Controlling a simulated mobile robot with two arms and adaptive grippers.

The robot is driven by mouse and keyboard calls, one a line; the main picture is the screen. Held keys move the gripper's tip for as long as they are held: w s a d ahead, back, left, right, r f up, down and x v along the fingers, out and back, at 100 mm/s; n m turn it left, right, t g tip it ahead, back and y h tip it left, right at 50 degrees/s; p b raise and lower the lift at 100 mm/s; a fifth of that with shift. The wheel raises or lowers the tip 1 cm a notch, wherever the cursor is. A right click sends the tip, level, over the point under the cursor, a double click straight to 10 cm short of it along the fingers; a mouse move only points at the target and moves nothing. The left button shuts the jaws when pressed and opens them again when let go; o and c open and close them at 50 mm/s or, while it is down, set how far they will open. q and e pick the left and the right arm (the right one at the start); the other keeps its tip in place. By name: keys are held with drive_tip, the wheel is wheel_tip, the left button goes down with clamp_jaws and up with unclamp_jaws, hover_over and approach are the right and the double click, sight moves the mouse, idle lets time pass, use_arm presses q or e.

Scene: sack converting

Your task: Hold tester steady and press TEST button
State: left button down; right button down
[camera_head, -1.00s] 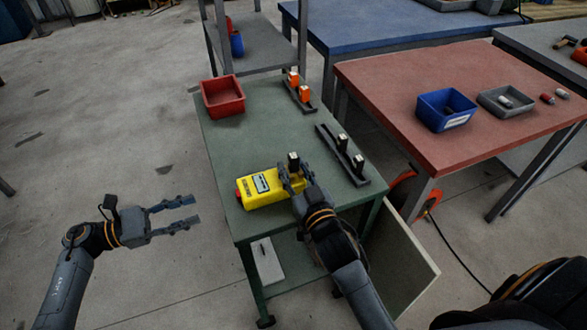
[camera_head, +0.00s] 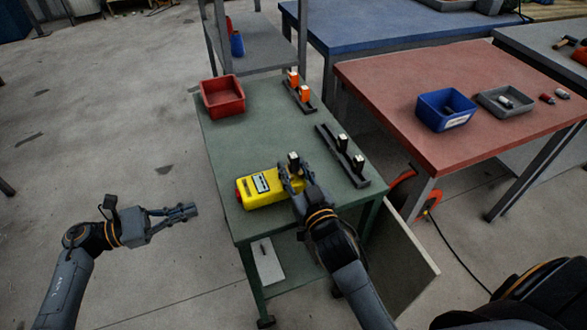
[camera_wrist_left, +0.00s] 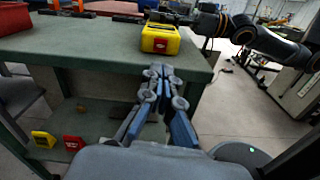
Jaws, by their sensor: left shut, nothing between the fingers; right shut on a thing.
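The yellow tester (camera_head: 258,196) lies on the green table, with a small display on its top face and a red part at its left end. It also shows in the left wrist view (camera_wrist_left: 160,40). My right gripper (camera_head: 290,178) is shut on the tester's right end, beside a dark, light-topped block (camera_head: 294,157). My left gripper (camera_head: 192,211) is shut and empty, off the table's left side, apart from the tester. In the left wrist view its closed fingers (camera_wrist_left: 161,72) point toward the tester.
A red bin (camera_head: 222,98) stands at the green table's (camera_head: 245,135) far left corner. Two dark racks with blocks (camera_head: 343,155) (camera_head: 300,95) lie along its right side. A red-topped table (camera_head: 400,80) stands at right. Floor around my left gripper is clear.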

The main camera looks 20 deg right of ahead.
sight(225, 209)
idle(0.7)
use_arm(q)
drive_tip(key=n+t, duration=0.5)
drive_tip(key=n+t+y, duration=0.1)
drive_tip(key=n+t, duration=0.3)
drive_tip(key=n, duration=0.1)
drive_tip(key=s+a+n+t+y, duration=0.1)
drive_tip(key=n+t, duration=0.4)
drive_tip(key=n, duration=0.1)
drive_tip(key=shift+f+t, duration=0.15)
drive_tip(key=shift+t, duration=0.15)
drive_tip(key=shift+d, duration=0.1)
drive_tip(key=d, duration=0.8)
drive_tip(key=shift+d, duration=0.3)
drive_tip(key=shift+d, duration=0.15)
drive_tip(key=shift+d, duration=0.3)
